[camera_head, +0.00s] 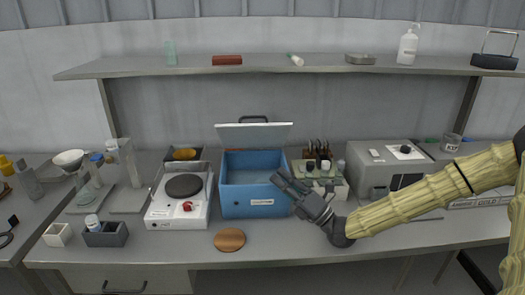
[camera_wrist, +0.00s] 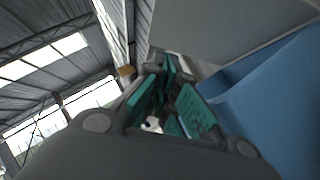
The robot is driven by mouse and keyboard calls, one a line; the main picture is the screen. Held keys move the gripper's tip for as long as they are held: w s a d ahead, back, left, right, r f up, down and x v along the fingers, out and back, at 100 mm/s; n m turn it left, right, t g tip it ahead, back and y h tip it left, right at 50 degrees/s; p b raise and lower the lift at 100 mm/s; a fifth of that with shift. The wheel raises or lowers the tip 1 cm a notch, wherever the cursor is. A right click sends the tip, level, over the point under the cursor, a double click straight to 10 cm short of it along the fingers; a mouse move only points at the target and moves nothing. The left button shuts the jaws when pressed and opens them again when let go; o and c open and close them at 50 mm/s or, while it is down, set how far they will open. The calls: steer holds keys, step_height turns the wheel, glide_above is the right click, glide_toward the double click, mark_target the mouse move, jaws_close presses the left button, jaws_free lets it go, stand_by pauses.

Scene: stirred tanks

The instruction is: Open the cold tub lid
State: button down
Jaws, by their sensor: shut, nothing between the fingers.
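The blue cold tub (camera_head: 253,207) stands on the bench, and its inside shows. Its pale lid (camera_head: 253,133) is raised and tilted up at the back of the tub, with a dark handle (camera_head: 254,119) showing above it. My gripper (camera_head: 281,180) is shut and empty, at the tub's upper right front corner. In the wrist view, the green finger pads of my gripper (camera_wrist: 176,105) are in the middle. The blue tub wall (camera_wrist: 275,110) is to their right, and the grey underside of the lid (camera_wrist: 225,28) is above. I cannot tell whether the fingers touch the tub.
A hot plate (camera_head: 180,203) stands close left of the tub. A tool rack (camera_head: 318,172) is close on the right, behind my gripper. A round wooden disc (camera_head: 229,240) lies in front. A shelf (camera_head: 290,64) runs above the bench. The front right bench is mostly clear.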

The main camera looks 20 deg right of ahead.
steer(key=p, duration=0.3)
glide_toward(244, 130)
steer(key=a, duration=0.4)
steer(key=w+r, duration=0.1)
steer(key=w+d+r+p, duration=0.1)
steer(key=w, duration=0.1)
steer(key=shift+d+r, duration=0.1)
steer(key=shift+d, duration=0.05)
steer(key=shift+w, duration=0.1)
